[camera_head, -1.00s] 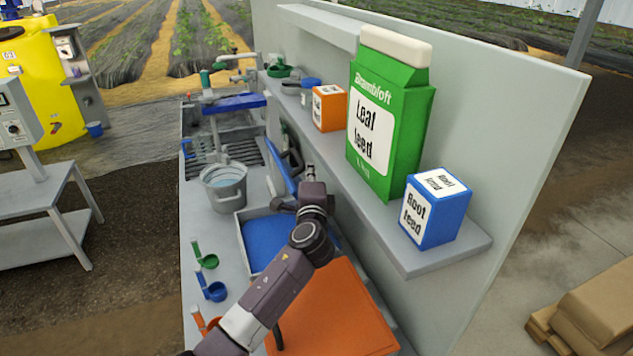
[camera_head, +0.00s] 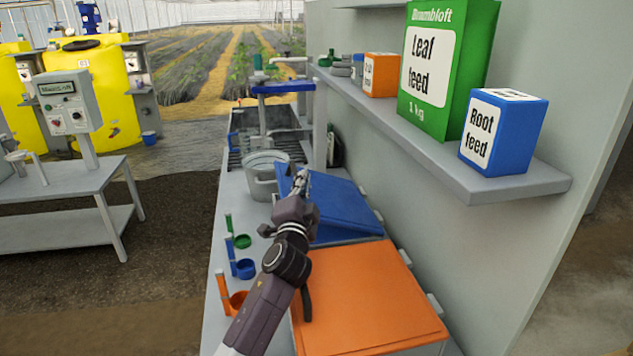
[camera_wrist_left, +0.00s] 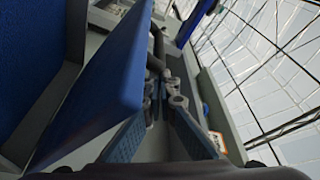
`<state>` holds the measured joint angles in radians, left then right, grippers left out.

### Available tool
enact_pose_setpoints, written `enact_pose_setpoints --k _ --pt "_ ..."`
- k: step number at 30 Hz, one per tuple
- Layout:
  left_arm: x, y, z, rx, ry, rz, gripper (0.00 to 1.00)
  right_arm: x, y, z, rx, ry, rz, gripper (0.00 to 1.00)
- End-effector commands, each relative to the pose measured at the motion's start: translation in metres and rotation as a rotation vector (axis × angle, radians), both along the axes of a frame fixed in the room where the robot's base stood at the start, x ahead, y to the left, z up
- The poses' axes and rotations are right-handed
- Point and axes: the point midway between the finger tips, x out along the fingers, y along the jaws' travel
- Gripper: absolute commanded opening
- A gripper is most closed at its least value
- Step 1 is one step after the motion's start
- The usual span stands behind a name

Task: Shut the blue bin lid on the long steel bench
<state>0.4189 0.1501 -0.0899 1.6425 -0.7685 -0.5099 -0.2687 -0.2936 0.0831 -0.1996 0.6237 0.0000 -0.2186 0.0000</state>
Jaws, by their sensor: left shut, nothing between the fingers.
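The blue bin lid (camera_head: 345,208) is on the long steel bench (camera_head: 212,285), between the grey bucket and the orange lid. It leans over its bin at a slant and hides the inside in the head view. In the left wrist view the lid (camera_wrist_left: 112,85) stands at an angle on the left, close to the fingers. My left gripper (camera_head: 301,181) is shut and empty at the lid's left edge. It also shows in the left wrist view (camera_wrist_left: 178,100). I cannot tell whether it touches the lid. My right gripper is not in view.
A shut orange lid (camera_head: 362,292) lies nearer. A grey bucket (camera_head: 262,178) stands beyond. Green, blue and orange scoops (camera_head: 244,268) line the left bench edge. A shelf (camera_head: 455,168) with the leaf feed carton (camera_head: 440,75) and root feed box (camera_head: 500,132) overhangs on the right.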

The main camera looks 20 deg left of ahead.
Motion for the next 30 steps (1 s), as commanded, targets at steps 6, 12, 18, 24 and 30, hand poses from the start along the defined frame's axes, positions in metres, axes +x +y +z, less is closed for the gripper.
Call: enact_pose_setpoints --k 6,12,18,24,30 --pt "-0.007 0.010 -0.021 0.003 0.001 0.000 0.00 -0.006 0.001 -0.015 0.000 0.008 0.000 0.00" --pt "-0.009 0.014 -0.028 0.003 0.001 0.001 0.00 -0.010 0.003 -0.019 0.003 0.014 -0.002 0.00" --pt "-0.010 0.014 -0.029 0.003 0.002 0.000 0.00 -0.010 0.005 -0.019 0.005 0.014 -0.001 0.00" --pt "-0.010 0.014 -0.029 0.003 0.002 0.000 0.00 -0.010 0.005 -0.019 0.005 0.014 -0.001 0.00" --pt "-0.009 0.014 -0.023 0.004 -0.002 0.000 0.00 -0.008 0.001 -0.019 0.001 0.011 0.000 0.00"
